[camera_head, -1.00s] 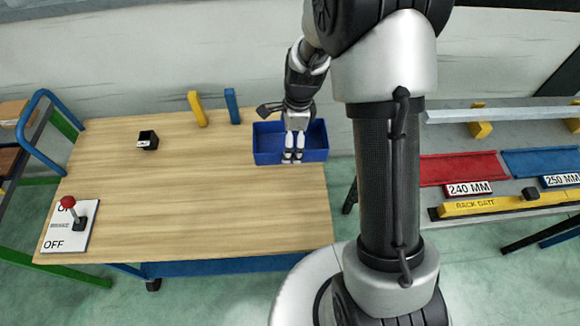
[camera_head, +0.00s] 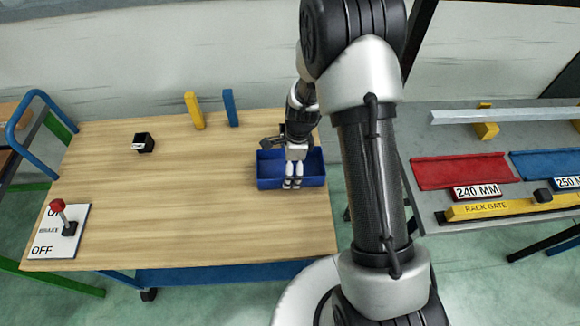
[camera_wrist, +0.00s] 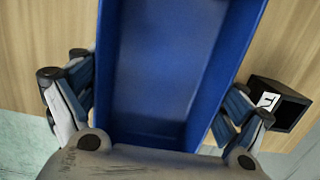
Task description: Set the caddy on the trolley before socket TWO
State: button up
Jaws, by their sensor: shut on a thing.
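The caddy (camera_head: 265,180) is an open blue box at the right end of the wooden trolley top (camera_head: 190,215). My gripper (camera_head: 292,182) points down and is shut on it. In the wrist view the blue caddy (camera_wrist: 165,60) lies between my fingers, its inside looking empty. I cannot tell whether it touches the wood or hangs just above. A black, open-fronted block (camera_head: 143,142) stands at the back left of the top; a similar block (camera_wrist: 280,108) shows right of the caddy in the wrist view. Its white label is unreadable. No socket marked TWO is legible.
Yellow (camera_head: 194,110) and blue (camera_head: 231,108) posts stand at the trolley's back edge. A red-knobbed brake lever (camera_head: 64,220) stands front left. A grey bench (camera_head: 440,130) with red (camera_head: 460,170) and blue trays is at right. The middle of the top is clear.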

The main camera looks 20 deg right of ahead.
jog(key=shift+f, duration=0.2)
jog(key=o, duration=0.9)
jog(key=shift+r, duration=0.1)
jog(key=shift+o, duration=0.2)
